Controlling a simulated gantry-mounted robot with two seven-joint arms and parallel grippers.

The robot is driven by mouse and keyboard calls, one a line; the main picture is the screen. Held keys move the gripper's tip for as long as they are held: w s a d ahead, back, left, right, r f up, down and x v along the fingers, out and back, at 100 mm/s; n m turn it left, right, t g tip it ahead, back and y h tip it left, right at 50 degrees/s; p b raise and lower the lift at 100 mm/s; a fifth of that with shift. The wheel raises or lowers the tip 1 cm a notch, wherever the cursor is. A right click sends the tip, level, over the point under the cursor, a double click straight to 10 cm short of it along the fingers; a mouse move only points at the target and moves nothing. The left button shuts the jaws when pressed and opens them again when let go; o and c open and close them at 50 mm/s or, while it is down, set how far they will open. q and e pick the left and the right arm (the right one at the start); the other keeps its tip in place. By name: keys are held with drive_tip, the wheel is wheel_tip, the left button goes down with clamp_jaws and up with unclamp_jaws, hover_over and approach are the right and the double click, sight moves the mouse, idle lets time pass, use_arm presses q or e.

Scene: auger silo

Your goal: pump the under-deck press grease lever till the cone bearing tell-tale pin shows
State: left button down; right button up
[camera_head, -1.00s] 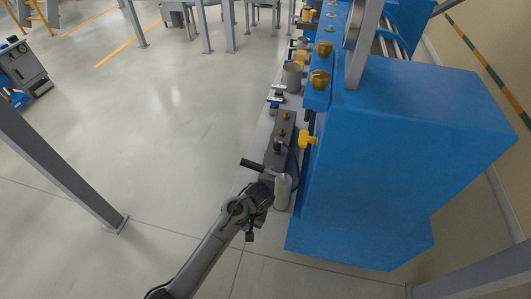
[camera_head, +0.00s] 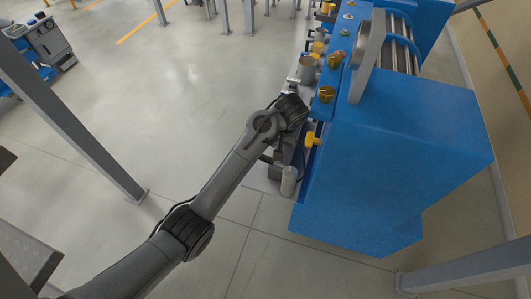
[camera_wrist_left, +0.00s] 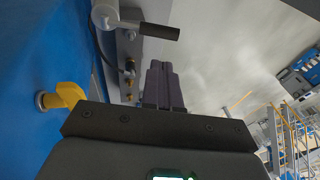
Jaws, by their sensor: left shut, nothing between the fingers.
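The grease lever's black handle (camera_wrist_left: 160,31) shows at the top of the left wrist view, joined to a pale grey round body (camera_wrist_left: 104,15). In the head view a grey canister (camera_head: 289,181) stands beside the blue press (camera_head: 385,165), with the handle (camera_head: 266,158) partly behind my arm. My left gripper (camera_wrist_left: 160,72) is shut and empty, its fingers apart from the handle in the picture. In the head view my left wrist hides the fingers. I cannot make out a tell-tale pin. My right gripper is in neither view.
A yellow fitting (camera_head: 313,139) sticks out of the press side, close to my wrist; it also shows in the left wrist view (camera_wrist_left: 62,96). A grey cup (camera_head: 308,70) stands on the ledge beyond. A grey post (camera_head: 75,125) stands at left. The floor between is clear.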

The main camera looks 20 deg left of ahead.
use_arm(q)
drive_tip(key=b, duration=0.3)
approach(265, 160)
drive_tip(key=x, duration=0.4)
drive_tip(key=a+x, duration=0.1)
drive_tip(key=x, duration=0.1)
drive_tip(key=shift+w, duration=0.45)
